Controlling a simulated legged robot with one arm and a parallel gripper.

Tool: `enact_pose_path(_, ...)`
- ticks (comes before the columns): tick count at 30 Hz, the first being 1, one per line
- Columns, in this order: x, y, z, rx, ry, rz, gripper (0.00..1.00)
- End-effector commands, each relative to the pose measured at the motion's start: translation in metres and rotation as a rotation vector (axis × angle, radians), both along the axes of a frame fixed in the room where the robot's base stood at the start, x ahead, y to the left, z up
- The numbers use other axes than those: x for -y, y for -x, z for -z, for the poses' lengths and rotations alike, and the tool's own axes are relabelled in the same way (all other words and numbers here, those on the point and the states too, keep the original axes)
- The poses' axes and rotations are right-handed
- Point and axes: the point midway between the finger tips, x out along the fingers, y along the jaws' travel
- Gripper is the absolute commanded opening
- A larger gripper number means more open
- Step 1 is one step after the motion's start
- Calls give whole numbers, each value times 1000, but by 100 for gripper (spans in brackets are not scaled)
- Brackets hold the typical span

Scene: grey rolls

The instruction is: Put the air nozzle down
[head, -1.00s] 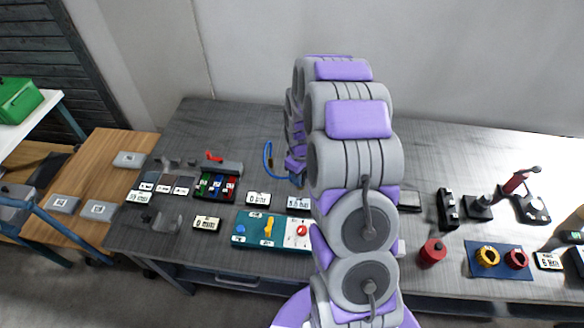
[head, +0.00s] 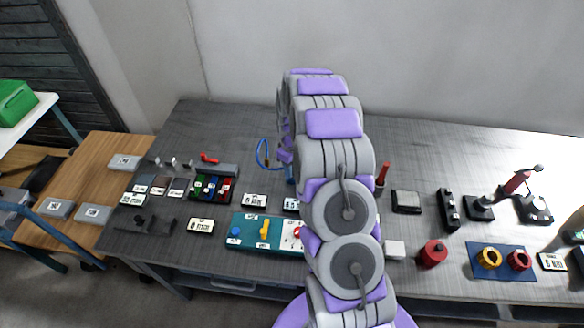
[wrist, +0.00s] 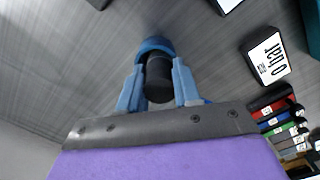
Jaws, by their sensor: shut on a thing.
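In the wrist view, my gripper (wrist: 157,88) is shut on the air nozzle (wrist: 158,76), a dark cylindrical piece with a blue rounded end, between two blue-grey fingers. The grey table top shows behind it; I cannot tell whether the nozzle touches it. In the head view, my arm hides most of the gripper and the nozzle. A thin blue hose (head: 261,154) loops up just left of my arm's far end, over the back middle of the table.
A "0 bar" label (wrist: 266,56) lies right of the gripper in the wrist view. In the head view, a tray of coloured parts (head: 212,187) and a teal panel (head: 250,231) are nearby. A red upright tool (head: 383,174) stands right of my arm. The back left table is clear.

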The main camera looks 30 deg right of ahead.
Motion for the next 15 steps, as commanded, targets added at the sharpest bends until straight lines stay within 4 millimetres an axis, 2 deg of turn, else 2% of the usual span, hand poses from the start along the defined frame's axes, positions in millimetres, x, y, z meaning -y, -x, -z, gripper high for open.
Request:
enact_pose_path(3,0,0,-1,1,2,1,0)
enact_pose_path(4,0,0,-1,1,4,1,36)
enact_pose_path(11,-4,1,-4,5,9,1,58)
enact_pose_path(15,-2,1,-5,6,9,1,59)
